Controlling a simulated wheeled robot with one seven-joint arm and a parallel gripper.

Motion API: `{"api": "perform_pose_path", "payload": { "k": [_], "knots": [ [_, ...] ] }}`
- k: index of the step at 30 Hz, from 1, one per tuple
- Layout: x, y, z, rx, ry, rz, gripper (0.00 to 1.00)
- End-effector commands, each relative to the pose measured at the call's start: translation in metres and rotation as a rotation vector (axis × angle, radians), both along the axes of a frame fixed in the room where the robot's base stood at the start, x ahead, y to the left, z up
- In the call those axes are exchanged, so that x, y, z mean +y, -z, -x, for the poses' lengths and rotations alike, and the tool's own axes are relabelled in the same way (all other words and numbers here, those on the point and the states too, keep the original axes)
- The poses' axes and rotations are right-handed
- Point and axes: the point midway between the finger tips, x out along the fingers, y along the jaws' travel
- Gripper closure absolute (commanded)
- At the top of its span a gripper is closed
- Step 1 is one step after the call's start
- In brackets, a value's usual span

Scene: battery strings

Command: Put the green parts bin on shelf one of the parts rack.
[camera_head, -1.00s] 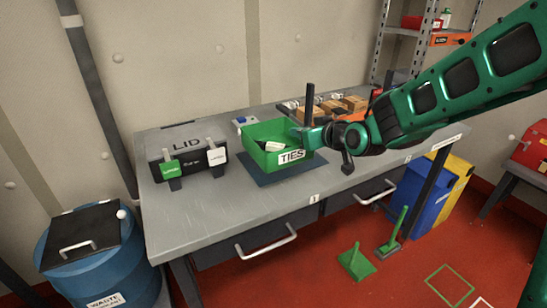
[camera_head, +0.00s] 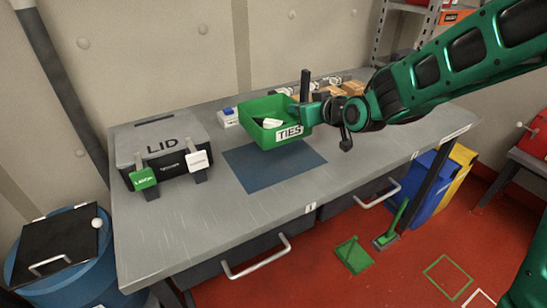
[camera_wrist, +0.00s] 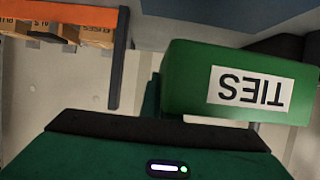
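The green parts bin (camera_head: 258,130) carries a white TIES label and has a few small white and dark things inside. My gripper (camera_head: 304,106) is shut on its right side and holds it above the blue mat (camera_head: 262,172), apart from it. In the wrist view the bin (camera_wrist: 190,85) shows at the right with its label upside down. The contact of the fingers is partly hidden. The parts rack seems to be the grey metal shelving (camera_head: 381,30) at the back right, only partly in view.
Small boxes (camera_head: 350,88) stand at the bench's back, behind my arm. A blue drum (camera_head: 85,235) is at the left. Blue (camera_head: 420,185) and yellow (camera_head: 462,160) bins stand at the right.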

Motion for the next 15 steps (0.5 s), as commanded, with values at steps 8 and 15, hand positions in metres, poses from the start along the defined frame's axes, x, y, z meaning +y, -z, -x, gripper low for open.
{"api": "perform_pose_path", "payload": {
  "k": [8, 15],
  "knots": [
    [0.005, 0.025, 0.002, 0.005, -0.006, 0.0, 1.0],
    [0.005, 0.056, 0.002, 0.001, -0.007, -0.001, 1.0]
  ]
}}
